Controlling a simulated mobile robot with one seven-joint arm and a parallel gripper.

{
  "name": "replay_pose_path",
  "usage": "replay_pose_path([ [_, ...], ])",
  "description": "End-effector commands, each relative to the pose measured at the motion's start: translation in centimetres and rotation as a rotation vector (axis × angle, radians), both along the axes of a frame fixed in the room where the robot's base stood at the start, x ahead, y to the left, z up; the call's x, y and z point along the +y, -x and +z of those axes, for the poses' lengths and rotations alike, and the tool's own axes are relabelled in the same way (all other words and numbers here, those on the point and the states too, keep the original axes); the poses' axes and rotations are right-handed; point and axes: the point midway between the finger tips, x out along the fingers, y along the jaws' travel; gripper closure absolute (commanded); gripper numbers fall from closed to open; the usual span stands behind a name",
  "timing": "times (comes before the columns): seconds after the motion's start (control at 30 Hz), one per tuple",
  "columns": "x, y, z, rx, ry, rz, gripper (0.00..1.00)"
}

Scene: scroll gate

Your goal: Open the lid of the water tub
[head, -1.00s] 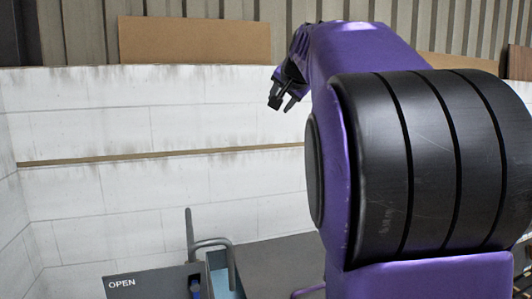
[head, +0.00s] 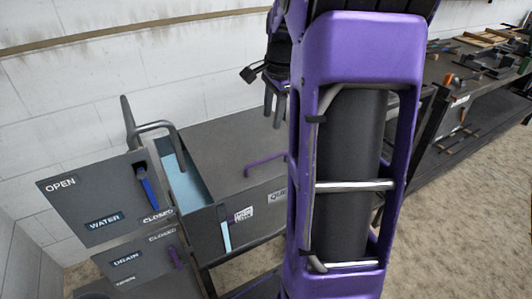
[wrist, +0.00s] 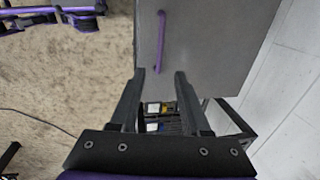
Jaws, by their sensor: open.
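The water tub (head: 206,222) is a dark grey box with a label partly hidden by my arm. Its flat grey lid (head: 225,140) lies over most of the top, and light blue shows in an uncovered strip at the left. A purple bar handle (head: 262,164) stands near the lid's front edge. My gripper (head: 275,108) appears above the lid's right part. In the wrist view my gripper (wrist: 159,75) is open and empty, its fingertips just short of the purple handle (wrist: 160,42) in the picture. The lid also shows there (wrist: 205,40). My arm hides the tub's right end.
A grey panel (head: 110,180) left of the tub carries a blue WATER lever (head: 147,187) and a purple DRAIN lever (head: 175,257). A grey bent pipe (head: 155,128) rises at the tub's left. A tool bench (head: 455,110) stands at right. A white wall is behind.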

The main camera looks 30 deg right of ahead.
Motion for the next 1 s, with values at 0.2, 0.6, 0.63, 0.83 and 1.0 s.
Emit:
replay_pose_path([
  [0.2, 0.0, -0.8, -4.6, 0.003, -0.003, 0.001, 0.53],
  [0.6, -0.1, -2.5, -12.8, 0.000, -0.002, 0.002, 0.53],
  [0.63, -0.1, -2.6, -13.3, 0.000, -0.001, 0.002, 0.53],
  [0.83, -0.2, -3.1, -15.2, -0.002, -0.001, 0.001, 0.53],
  [1.0, -0.2, -3.2, -15.6, -0.004, 0.001, 0.002, 0.53],
])
